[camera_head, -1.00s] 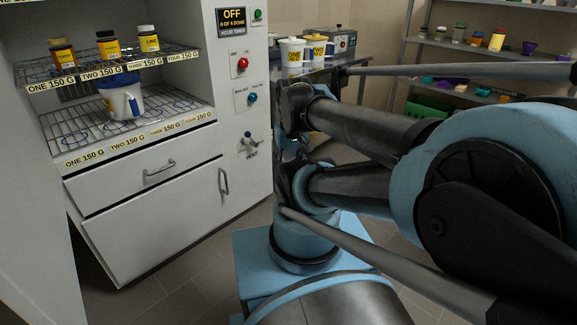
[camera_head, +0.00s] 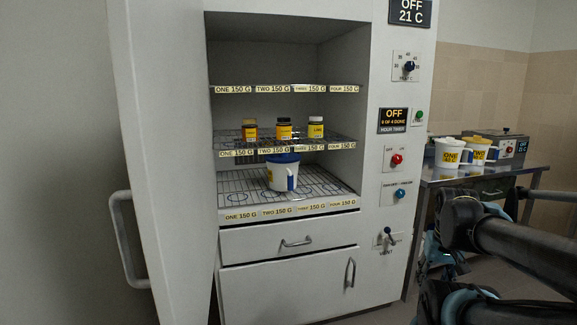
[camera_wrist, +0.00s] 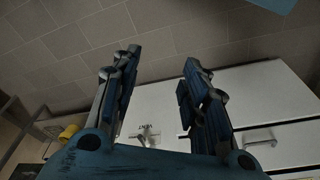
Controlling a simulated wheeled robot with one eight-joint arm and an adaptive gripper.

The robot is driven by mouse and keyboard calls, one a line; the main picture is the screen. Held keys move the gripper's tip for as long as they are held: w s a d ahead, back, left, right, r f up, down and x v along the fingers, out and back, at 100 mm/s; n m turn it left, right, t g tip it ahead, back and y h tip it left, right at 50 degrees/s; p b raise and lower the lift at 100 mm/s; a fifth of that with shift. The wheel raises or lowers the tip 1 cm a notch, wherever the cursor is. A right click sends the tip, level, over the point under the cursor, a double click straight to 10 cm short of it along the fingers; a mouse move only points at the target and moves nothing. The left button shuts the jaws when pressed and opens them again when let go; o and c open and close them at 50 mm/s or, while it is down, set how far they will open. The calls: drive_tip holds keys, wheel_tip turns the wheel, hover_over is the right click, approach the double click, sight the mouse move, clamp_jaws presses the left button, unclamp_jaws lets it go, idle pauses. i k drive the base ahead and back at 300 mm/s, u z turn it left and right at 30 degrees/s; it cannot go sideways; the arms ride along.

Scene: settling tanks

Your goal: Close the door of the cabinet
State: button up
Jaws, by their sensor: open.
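The white cabinet (camera_head: 365,280) stands in the middle of the head view with its upper compartment exposed. Its tall white door (camera_head: 165,150) is swung open at the left, with a grey bar handle (camera_head: 127,240). Inside on wire shelves are several small yellow-labelled jars (camera_head: 284,130) and a white jug with a blue lid (camera_head: 283,174). In the wrist view my gripper (camera_wrist: 160,66) is open, with nothing between its blue fingers. The cabinet's white front and a drawer handle (camera_wrist: 260,140) show beyond the fingers, apart from them. The door is not visible in the wrist view.
My arm fills the lower right of the head view, beside the cabinet. A metal table (camera_head: 520,178) at the right holds white and yellow jugs (camera_head: 449,153) and a grey device (camera_head: 510,146). The drawer (camera_head: 285,243) and lower door (camera_head: 285,290) are shut. A plain wall lies left.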

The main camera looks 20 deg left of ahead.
sight(157, 48)
drive_tip(key=k, duration=1.5)
